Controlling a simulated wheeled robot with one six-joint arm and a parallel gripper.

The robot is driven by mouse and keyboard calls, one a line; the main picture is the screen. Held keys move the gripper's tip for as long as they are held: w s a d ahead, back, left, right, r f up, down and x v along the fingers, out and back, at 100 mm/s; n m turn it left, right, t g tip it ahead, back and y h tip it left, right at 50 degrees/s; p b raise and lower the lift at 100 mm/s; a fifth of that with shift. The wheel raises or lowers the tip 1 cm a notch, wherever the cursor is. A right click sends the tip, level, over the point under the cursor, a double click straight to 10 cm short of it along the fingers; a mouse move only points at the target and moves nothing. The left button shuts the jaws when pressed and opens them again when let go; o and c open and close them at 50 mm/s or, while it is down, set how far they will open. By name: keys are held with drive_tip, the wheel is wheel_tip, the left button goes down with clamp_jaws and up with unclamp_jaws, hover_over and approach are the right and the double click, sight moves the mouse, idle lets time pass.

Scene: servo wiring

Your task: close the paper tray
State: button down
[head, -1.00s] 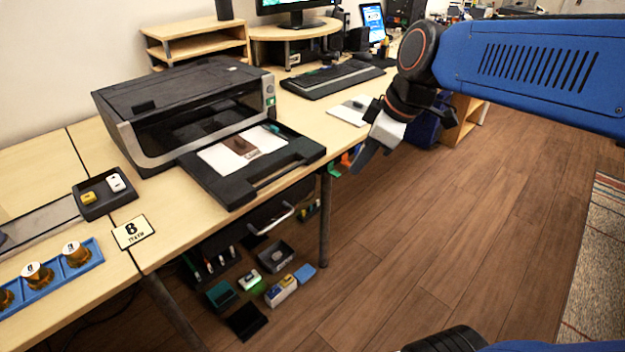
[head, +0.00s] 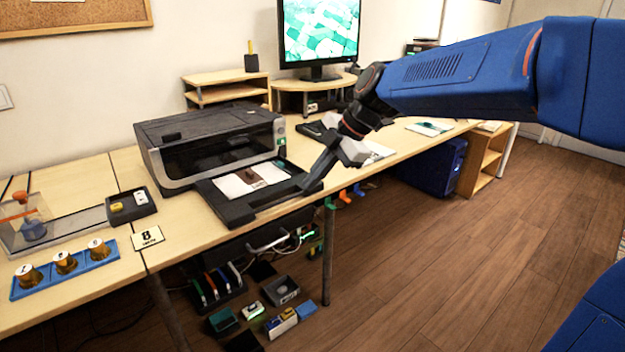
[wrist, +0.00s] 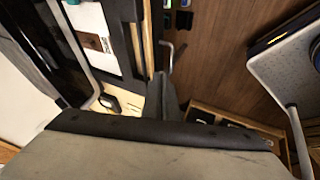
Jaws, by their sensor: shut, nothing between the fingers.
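The printer (head: 185,150) stands on the desk with its black paper tray (head: 238,212) pulled out toward the front. White paper with a brown patch (head: 250,180) lies in the tray. My gripper (head: 312,184) is shut and empty, its fingers pointing down at the tray's right front end. In the head view it overlaps that corner; I cannot tell whether it touches. In the wrist view the tray (wrist: 122,10) is at the upper left, and the fingers (wrist: 165,85) appear just beyond its edge, with a narrow strip of desk between.
A monitor (head: 318,35) is behind. A desk leg (head: 327,255) stands below.

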sight(281, 201)
drive_tip(key=w+a+f, duration=0.4)
drive_tip(key=a+f, duration=0.2)
drive_tip(key=f, duration=0.1)
drive_tip(key=shift+w+f, duration=0.2)
idle(0.3)
drive_tip(key=shift+w+a, duration=0.35)
drive_tip(key=shift+w, duration=0.1)
drive_tip(key=w+a, duration=0.2)
drive_tip(key=w, duration=0.2)
drive_tip(key=w+a, duration=0.3)
drive_tip(key=w, duration=0.1)
drive_tip(key=w+a, duration=0.3)
drive_tip(key=w, duration=0.1)
drive_tip(key=shift+w+a, duration=0.1)
drive_tip(key=shift+w+a+r, duration=0.1)
drive_tip(key=shift+w+a, duration=0.05)
drive_tip(key=shift+w, duration=0.15)
drive_tip(key=shift+a, duration=0.1)
